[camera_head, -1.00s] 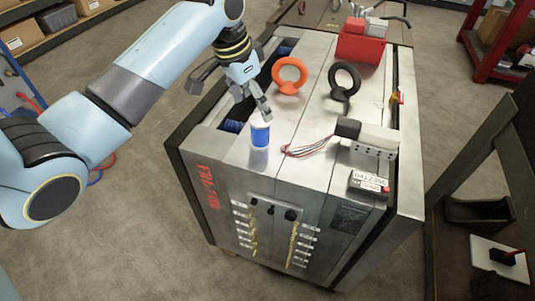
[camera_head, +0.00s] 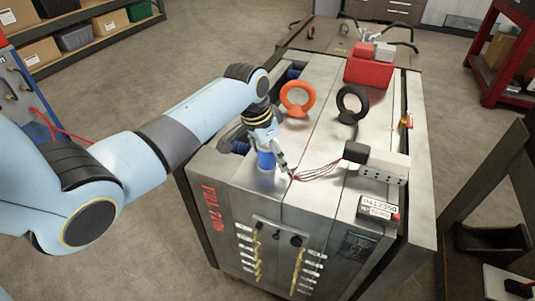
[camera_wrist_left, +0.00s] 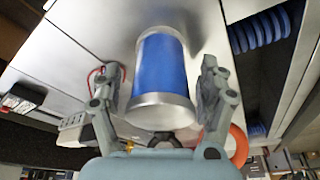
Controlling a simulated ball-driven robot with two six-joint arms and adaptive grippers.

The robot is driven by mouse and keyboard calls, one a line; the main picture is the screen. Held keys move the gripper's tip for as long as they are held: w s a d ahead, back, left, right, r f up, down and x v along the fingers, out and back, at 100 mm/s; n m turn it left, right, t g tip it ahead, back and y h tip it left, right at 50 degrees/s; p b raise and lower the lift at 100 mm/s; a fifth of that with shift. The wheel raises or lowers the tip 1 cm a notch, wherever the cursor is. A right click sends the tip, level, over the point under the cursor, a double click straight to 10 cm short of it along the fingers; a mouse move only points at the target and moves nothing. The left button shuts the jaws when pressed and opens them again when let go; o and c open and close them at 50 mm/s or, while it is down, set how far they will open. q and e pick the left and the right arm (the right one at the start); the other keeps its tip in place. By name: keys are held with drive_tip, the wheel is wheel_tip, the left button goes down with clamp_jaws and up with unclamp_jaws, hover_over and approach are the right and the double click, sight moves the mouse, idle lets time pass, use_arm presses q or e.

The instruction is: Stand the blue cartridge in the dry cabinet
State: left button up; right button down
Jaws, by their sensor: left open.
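The blue cartridge (camera_head: 265,161) has a blue body and pale ends. It stands on the metal top of the mould base (camera_head: 225,172), near its front left. My left gripper (camera_head: 269,158) is at the cartridge, with one finger showing at its right side. In the left wrist view the cartridge (camera_wrist_left: 161,68) lies between the two spread fingers of my left gripper (camera_wrist_left: 160,80), with a gap on each side. My right gripper is not in view. I cannot make out a dry cabinet.
An orange ring (camera_head: 296,98) and a black ring (camera_head: 351,102) stand behind the cartridge. Wires and a grey connector block (camera_head: 384,163) lie to its right. A red box (camera_head: 369,69) sits at the back. A counter display (camera_head: 379,207) is at the front right.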

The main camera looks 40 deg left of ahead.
use_arm(q)
drive_tip(key=shift+c, duration=0.9)
drive_tip(key=c, duration=1.2)
drive_tip(key=shift+r, duration=0.1)
drive_tip(key=shift+c, duration=0.6)
